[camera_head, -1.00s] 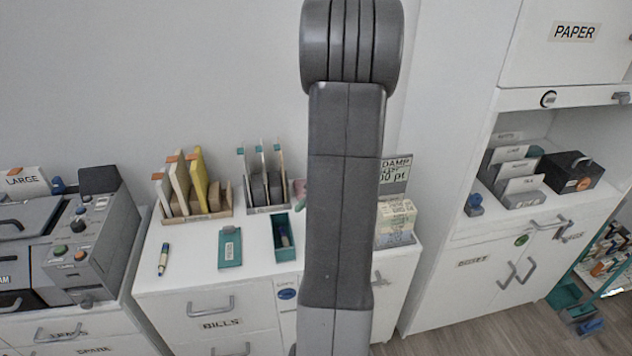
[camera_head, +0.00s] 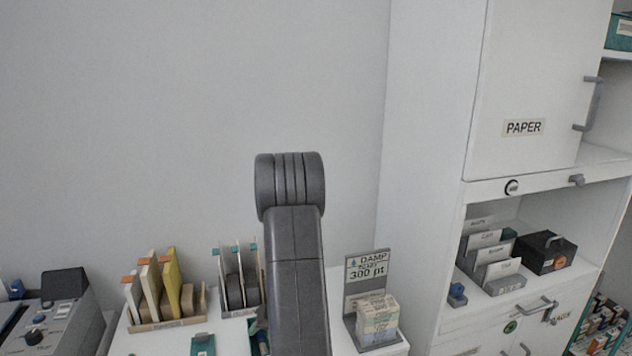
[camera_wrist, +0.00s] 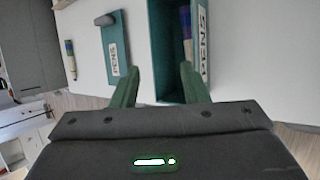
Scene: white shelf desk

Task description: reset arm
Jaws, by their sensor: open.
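My gripper (camera_wrist: 158,88) shows in the wrist view with its two green fingers spread apart and nothing between them. It hangs over the near end of an open teal pens box (camera_wrist: 160,60), which has a pen (camera_wrist: 186,22) inside. The box's teal lid (camera_wrist: 116,48), labelled PENS, lies left of it on the white desk. Another pen (camera_wrist: 69,58) lies further left. In the head view my arm (camera_head: 295,260) rises in the middle and hides part of the desk; the gripper is out of sight there. The lid (camera_head: 203,345) shows at the bottom edge.
File racks (camera_head: 165,322) (camera_head: 240,311) stand left of my arm. A DAMP sign stand (camera_head: 367,270) with a pad of notes (camera_head: 378,318) is to its right. A tall white PAPER cabinet (camera_head: 540,60) stands at the right, a grey machine (camera_head: 60,318) at the left. The wall above is clear.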

